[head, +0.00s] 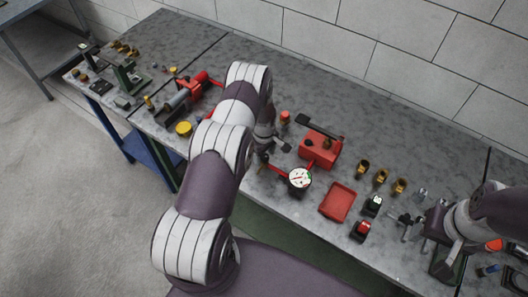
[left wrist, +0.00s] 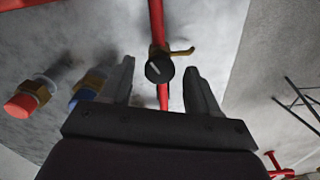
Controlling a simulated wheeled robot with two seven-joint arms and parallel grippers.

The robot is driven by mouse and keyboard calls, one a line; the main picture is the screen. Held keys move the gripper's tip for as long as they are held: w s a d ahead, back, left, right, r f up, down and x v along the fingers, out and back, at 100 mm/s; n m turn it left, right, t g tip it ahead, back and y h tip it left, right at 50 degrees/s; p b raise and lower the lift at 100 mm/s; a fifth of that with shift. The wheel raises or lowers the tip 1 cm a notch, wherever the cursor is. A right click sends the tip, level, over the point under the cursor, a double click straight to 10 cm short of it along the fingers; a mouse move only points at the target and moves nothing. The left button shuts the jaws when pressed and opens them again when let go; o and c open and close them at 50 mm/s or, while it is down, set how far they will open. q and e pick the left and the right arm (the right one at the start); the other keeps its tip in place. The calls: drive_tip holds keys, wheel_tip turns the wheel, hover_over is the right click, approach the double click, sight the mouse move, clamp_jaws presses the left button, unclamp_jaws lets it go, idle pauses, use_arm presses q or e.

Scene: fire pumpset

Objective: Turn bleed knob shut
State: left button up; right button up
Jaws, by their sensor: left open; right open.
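A round black knob (left wrist: 158,68) with a pale pointer line sits on a red pipe (left wrist: 156,20) in the left wrist view, with a brass spout (left wrist: 181,52) beside it. My left gripper (left wrist: 159,72) is open, its two fingers on either side of the knob with a gap showing each side. Whether the knob lies fully between the fingertips in depth, I cannot tell. In the head view my left gripper (head: 273,149) is above the bench near the gauge (head: 300,178), and my arm hides part of the pipe. My right gripper (head: 410,222) is open and empty at the bench's right.
A red knob (left wrist: 22,103) and a blue knob (left wrist: 84,95) on brass fittings stand left in the wrist view. The bench also holds a red pump box (head: 320,150), a red tray (head: 338,202), several brass fittings (head: 381,176) and two switches near the front edge.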

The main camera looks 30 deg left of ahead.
use_arm(q)
drive_tip(key=shift+d, duration=0.1)
drive_tip(key=shift+d+r, duration=0.1)
drive_tip(key=c, duration=1)
drive_tip(key=shift+f+m+b, duration=0.2)
drive_tip(key=shift+m+b, duration=0.4)
drive_tip(key=shift+b, duration=0.25)
drive_tip(key=shift+c, duration=0.2)
drive_tip(key=m+b, duration=0.3)
drive_tip(key=shift+b, duration=0.3)
drive_tip(key=m+b, duration=0.4)
drive_tip(key=m, duration=0.1)
drive_tip(key=shift+m, duration=0.3)
drive_tip(key=m+b, duration=0.2)
drive_tip(key=m, duration=0.1)
drive_tip(key=shift+w+r+m, duration=0.1)
drive_tip(key=shift+m, duration=0.2)
drive_tip(key=m+b, duration=0.2)
drive_tip(key=m, duration=0.1)
drive_tip(key=shift+m, duration=0.4)
drive_tip(key=m+b, duration=0.1)
drive_tip(key=m, duration=0.2)
drive_tip(key=shift+r, duration=0.1)
drive_tip(key=shift+m+b, duration=0.65)
drive_tip(key=shift+m, duration=1.25)
